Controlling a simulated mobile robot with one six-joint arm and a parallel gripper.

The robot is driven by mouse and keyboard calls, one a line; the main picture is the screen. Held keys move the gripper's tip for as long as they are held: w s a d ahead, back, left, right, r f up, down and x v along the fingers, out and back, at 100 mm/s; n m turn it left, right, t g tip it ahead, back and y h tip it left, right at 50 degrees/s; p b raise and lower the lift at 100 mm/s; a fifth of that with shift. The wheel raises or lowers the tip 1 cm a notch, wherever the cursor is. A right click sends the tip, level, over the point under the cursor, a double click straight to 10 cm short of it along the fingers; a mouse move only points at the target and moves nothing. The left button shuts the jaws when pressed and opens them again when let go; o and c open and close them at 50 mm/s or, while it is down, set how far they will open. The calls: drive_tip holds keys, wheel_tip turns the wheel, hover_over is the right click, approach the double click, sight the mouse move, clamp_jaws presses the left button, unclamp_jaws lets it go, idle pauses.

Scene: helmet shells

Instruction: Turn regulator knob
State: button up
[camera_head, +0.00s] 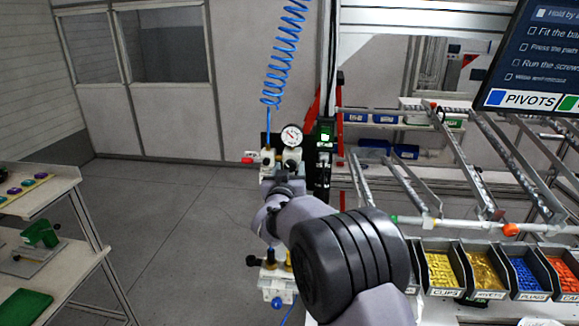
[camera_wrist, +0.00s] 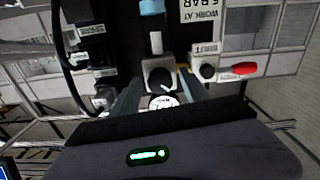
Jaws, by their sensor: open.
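The regulator (camera_wrist: 158,66) is a grey block on a dark panel in the wrist view, with a dark round knob (camera_wrist: 161,79) bearing a white mark. A white dial face (camera_wrist: 163,102) shows just below it, partly cut off by my gripper body. My gripper (camera_wrist: 159,75) is open, one finger on each side of the knob; I cannot tell whether they touch it. In the head view, the round pressure gauge (camera_head: 291,135) stands above my gripper (camera_head: 284,182), and my arm hides the knob there.
A red-handled valve (camera_wrist: 238,70) sits right of the regulator in the wrist view. In the head view, a blue coiled hose (camera_head: 284,55) hangs above, parts bins (camera_head: 485,272) stand at right, and a bench (camera_head: 40,235) at left. The floor between is clear.

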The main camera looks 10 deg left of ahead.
drive_tip(key=shift+w, duration=0.15)
clamp_jaws()
drive_tip(key=shift+f+b, duration=0.1)
drive_tip(key=shift+b, duration=0.35)
drive_tip(key=shift+m+b, duration=7.3)
drive_tip(key=shift+b, duration=0.3)
